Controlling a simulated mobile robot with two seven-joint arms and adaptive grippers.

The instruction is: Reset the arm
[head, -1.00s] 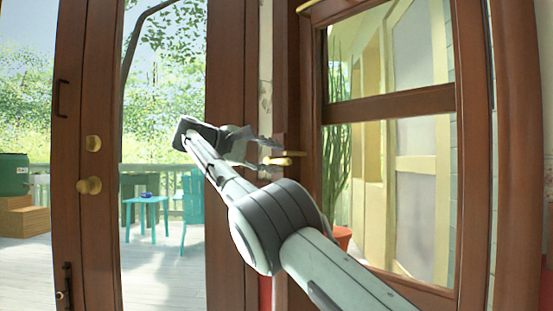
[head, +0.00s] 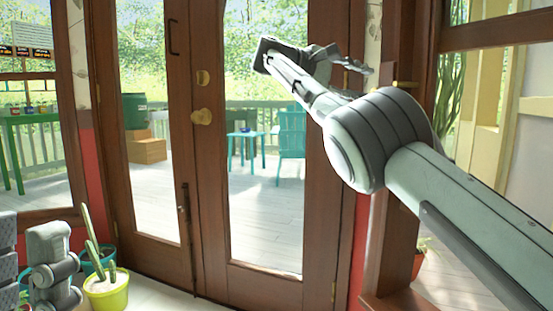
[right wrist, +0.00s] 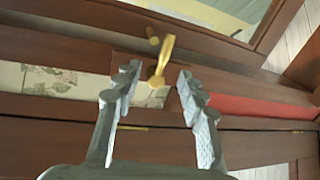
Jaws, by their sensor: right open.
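My right arm reaches up from the lower right in the head view. My right gripper (head: 358,80) is at its far end, in front of the doors' right edge. It is open and empty. A brass handle (head: 405,85) on the window frame is just right of the fingertips, with a small gap in the picture. In the right wrist view both fingers of the gripper (right wrist: 158,78) are spread apart, and the brass handle (right wrist: 162,62) shows between and beyond the tips, not gripped. Grey arm links of mine appear at the lower left of the head view; no left gripper shows.
Glass double doors (head: 185,160) with brass knobs (head: 202,117) stand ahead, shut. A potted cactus (head: 107,290) stands on the floor at lower left. A wood-framed window (head: 480,140) is at right. A deck with a teal chair (head: 292,130) lies beyond the glass.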

